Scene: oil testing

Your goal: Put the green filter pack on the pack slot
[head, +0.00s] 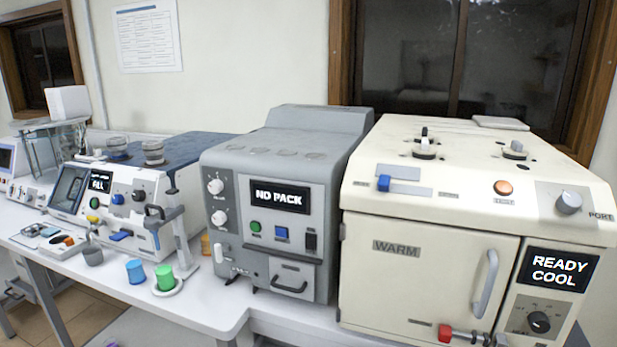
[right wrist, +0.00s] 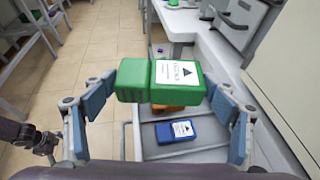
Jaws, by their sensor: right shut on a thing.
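The green filter pack (right wrist: 134,82) has a white label with a dark triangle. In the right wrist view it sits between the blue-padded fingers of my right gripper (right wrist: 160,97), which is shut on it. The pack is held above a grey tray. In the head view a grey machine (head: 217,261) has a display reading "NO PACK" (head: 279,195). I cannot clearly make out the pack slot; a small handled front panel (head: 290,278) is low on this machine. Neither gripper shows in the head view.
The tray (right wrist: 138,136) holds a blue pack (right wrist: 176,130) and an orange item partly hidden. A cream oven (head: 430,270) reading "READY COOL" stands right of the grey machine. Blue (head: 135,272) and green (head: 165,278) cups stand on the bench at left.

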